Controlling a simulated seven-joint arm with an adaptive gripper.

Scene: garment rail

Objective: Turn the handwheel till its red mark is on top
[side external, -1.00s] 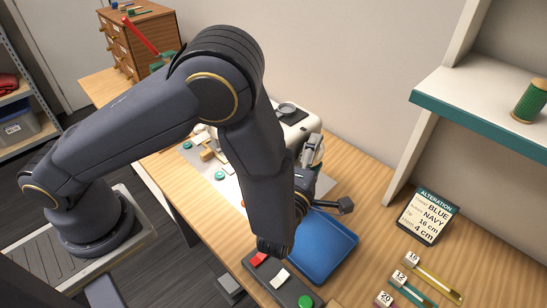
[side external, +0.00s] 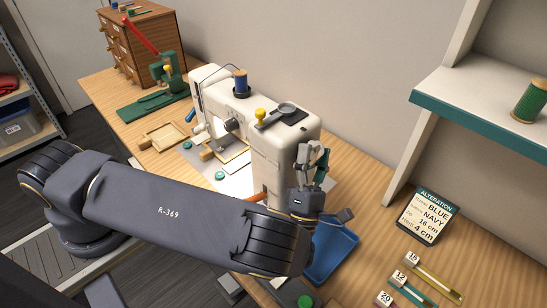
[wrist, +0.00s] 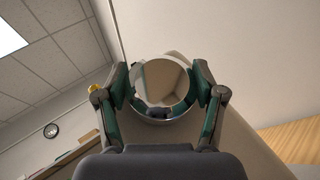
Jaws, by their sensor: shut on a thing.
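The handwheel (wrist: 163,88) is a round, shiny, mirror-like disc on the end of the white sewing machine (side external: 266,165). In the wrist view its face fills the space between my two fingers. My gripper (wrist: 160,82) is shut on the handwheel, with one green-padded finger at its left rim and one at its right. In the side view my gripper (side external: 313,155) is at the right end of the machine, and its fingers hide most of the wheel. I see no red mark on the wheel in either view.
A blue tray (side external: 333,248) lies below my gripper, partly hidden by my arm. An alteration card (side external: 428,215) and several zips stand and lie to the right. A shelf (side external: 470,115) overhangs the table at right. A wooden drawer box (side external: 143,45) stands far left.

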